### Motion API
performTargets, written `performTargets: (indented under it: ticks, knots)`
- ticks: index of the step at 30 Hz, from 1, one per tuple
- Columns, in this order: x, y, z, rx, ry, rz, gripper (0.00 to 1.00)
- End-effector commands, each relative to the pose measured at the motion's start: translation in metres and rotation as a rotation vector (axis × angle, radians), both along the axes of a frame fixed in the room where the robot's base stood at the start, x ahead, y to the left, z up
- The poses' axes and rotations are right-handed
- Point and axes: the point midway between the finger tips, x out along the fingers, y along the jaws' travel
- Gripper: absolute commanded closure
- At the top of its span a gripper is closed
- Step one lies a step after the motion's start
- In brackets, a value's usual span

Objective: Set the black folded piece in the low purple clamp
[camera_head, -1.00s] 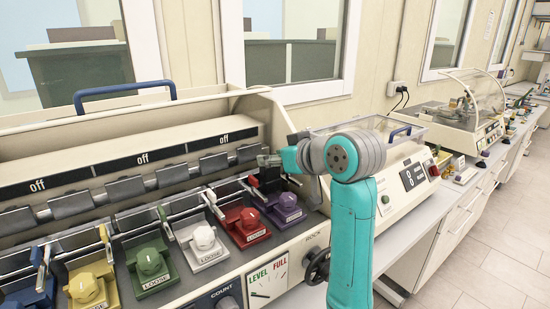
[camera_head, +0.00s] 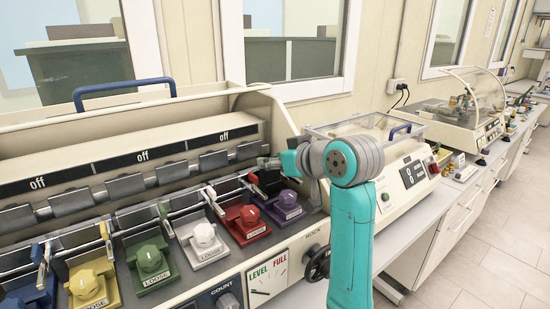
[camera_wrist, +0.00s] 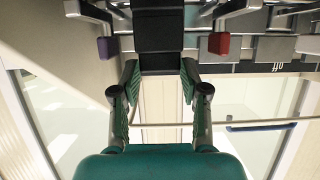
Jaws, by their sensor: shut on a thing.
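My gripper (camera_wrist: 160,74) is shut on the black folded piece (camera_wrist: 159,34), with one finger on each side of it in the wrist view. The far end of the piece runs past the top of that view, so its fold cannot be made out. In the head view my gripper (camera_head: 268,163) is at the right end of the clamp row, above and behind the purple clamp station (camera_head: 286,207). A purple block (camera_wrist: 105,48) shows left of the piece in the wrist view. Whether the piece touches the low clamp cannot be told.
The red station (camera_head: 243,222) is just left of the purple one, and its red block (camera_wrist: 220,43) shows right of the piece. White, green and yellow stations continue left. Grey upper clamps (camera_head: 213,161) line the machine. A machine with a clear cover (camera_head: 365,128) stands right.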

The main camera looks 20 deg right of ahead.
Motion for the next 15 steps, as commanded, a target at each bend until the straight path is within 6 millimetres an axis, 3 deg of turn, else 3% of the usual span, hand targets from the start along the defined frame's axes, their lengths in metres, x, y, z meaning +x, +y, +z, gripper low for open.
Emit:
performTargets:
  ticks: [15]
  knots:
    - [0.0, 0.0, -0.011, -0.001, -0.001, 0.0, 0.9]
